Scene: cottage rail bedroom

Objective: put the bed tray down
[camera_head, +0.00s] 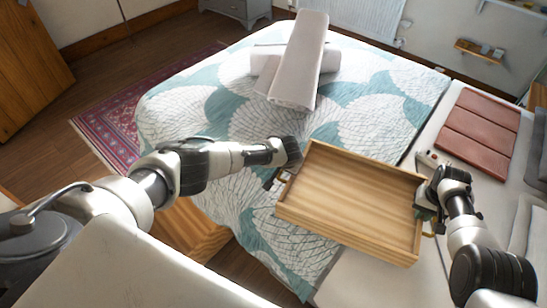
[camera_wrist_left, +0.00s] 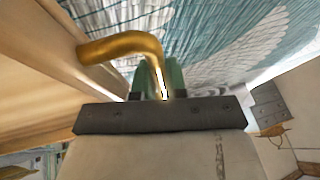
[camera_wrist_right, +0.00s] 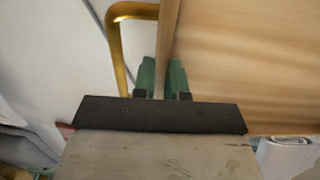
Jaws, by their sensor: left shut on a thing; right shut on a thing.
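The bed tray (camera_head: 350,190) is a shallow, empty wooden box with brass handles, held between my two grippers over the near right part of the bed (camera_head: 240,110). I cannot tell whether its underside touches the bed. My left gripper (camera_head: 284,172) is at the tray's left end. In the left wrist view its green fingers (camera_wrist_left: 160,78) are shut around the brass handle (camera_wrist_left: 115,45). My right gripper (camera_head: 428,208) is at the right end. In the right wrist view its fingers (camera_wrist_right: 162,78) straddle the tray's end wall, with a brass handle (camera_wrist_right: 118,50) beside them.
Rolled white towels (camera_head: 298,65) lie on the far part of the teal and white cover. The cover between tray and towels is clear. A red rug (camera_head: 105,125) lies left.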

